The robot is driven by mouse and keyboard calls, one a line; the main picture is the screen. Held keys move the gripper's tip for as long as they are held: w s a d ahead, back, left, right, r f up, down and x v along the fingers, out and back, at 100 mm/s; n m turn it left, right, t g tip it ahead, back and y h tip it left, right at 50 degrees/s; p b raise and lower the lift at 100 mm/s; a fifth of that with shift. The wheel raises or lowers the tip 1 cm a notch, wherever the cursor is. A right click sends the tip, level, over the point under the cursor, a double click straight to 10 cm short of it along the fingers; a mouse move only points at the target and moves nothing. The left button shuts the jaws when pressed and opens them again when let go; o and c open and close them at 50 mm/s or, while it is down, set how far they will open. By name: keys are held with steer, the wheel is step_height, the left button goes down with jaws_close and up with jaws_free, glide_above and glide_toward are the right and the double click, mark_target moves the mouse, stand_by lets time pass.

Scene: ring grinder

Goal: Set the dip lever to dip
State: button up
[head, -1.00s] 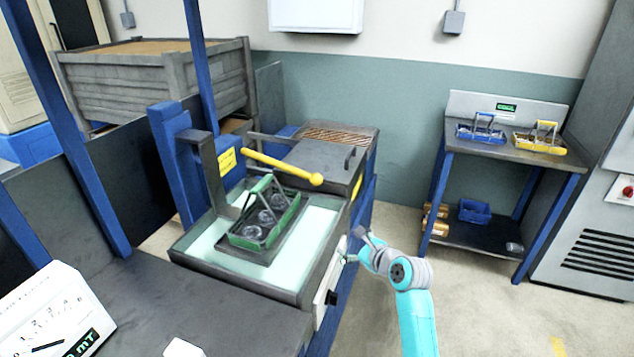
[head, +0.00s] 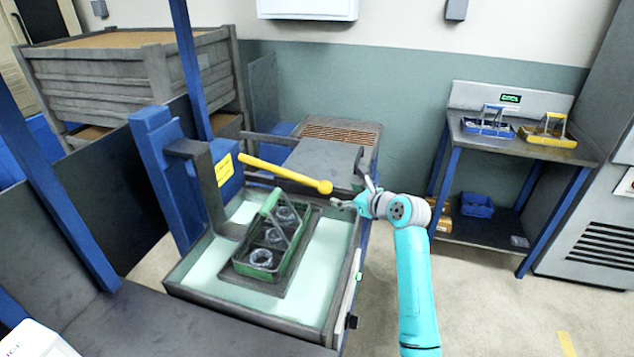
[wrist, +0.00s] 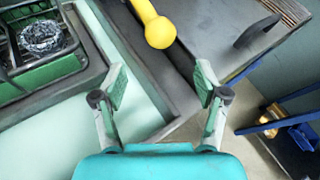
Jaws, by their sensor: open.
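The dip lever is a yellow bar (head: 285,173) with a round knob at its right end, reaching out from the blue post over the dip tank (head: 200,293). The knob also shows in the wrist view (wrist: 160,32), at the top, beyond my fingertips. My gripper (head: 350,191) is open and empty, just right of and slightly below the knob in the head view. In the wrist view its two fingers (wrist: 160,88) are spread apart, with the knob ahead and roughly centred between them, not touching. A green basket (head: 262,257) with ring-shaped parts sits on a dark platform in the pale liquid.
A dark lid with a handle (head: 358,160) lies behind the tank, close to my gripper. A table (head: 500,145) with a blue and a yellow basket stands at the right. Open floor lies between tank and table.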

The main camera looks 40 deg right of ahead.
mark_target(330, 189)
steer(key=x, duration=1.1)
steer(key=shift+d+r, duration=0.1)
steer(key=shift+r, duration=0.05)
jaws_close()
